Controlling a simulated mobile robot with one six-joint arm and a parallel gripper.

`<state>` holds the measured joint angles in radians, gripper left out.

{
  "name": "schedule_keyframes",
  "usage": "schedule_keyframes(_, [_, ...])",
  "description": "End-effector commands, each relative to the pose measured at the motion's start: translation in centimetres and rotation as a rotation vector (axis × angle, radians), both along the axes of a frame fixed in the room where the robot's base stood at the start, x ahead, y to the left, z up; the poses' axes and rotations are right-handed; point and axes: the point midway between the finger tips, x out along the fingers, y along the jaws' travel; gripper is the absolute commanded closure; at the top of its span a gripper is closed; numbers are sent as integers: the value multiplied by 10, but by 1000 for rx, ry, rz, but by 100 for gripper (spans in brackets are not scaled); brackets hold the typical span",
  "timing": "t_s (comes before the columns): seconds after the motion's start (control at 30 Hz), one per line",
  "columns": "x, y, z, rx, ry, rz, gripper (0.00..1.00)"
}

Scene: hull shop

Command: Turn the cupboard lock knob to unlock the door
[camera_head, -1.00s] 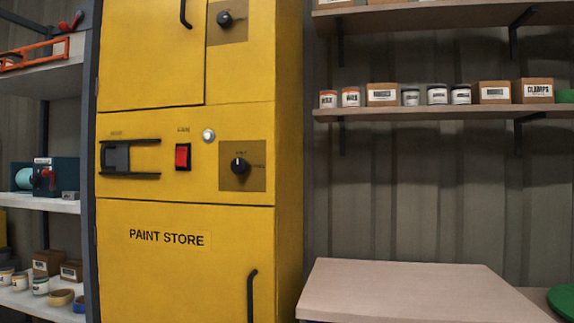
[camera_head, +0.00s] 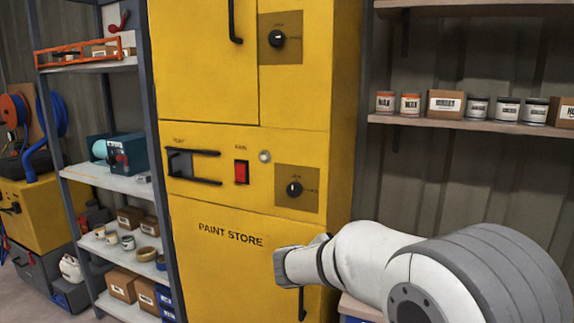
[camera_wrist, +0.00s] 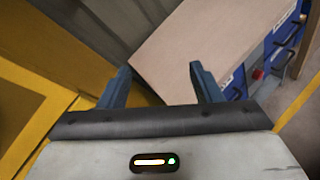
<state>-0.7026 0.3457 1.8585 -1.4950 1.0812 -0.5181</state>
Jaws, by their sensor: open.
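The yellow cupboard (camera_head: 215,275) marked PAINT STORE stands upright with its doors shut. The small labels are too blurred to read. My gripper shows in the wrist view (camera_wrist: 160,80), its two dark fingers apart with nothing between them. In the head view my wrist is in front of the lower door, below the second knob; the fingers are hidden there.
The middle panel also holds a red switch (camera_head: 241,172), a pale round button or lamp (camera_head: 265,156) and a dark slot (camera_head: 190,165). Shelving (camera_head: 120,182) stands left; a stocked wall shelf (camera_head: 455,124) is right. A bench top (camera_wrist: 195,45) lies beyond my fingers.

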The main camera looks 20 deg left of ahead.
Motion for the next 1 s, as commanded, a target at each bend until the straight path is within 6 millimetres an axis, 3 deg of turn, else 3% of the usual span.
schedule_keyframes(0.03, [4,35,36,-69,-27,83,42])
schedule_keyframes(0.2, [6,127,86,-267,-138,293,42])
schedule_keyframes(0.37, [-1,176,108,-367,-207,394,42])
schedule_keyframes(0.57, [9,188,112,-398,-230,420,42])
schedule_keyframes(1.0, [70,179,112,-395,-229,419,42])
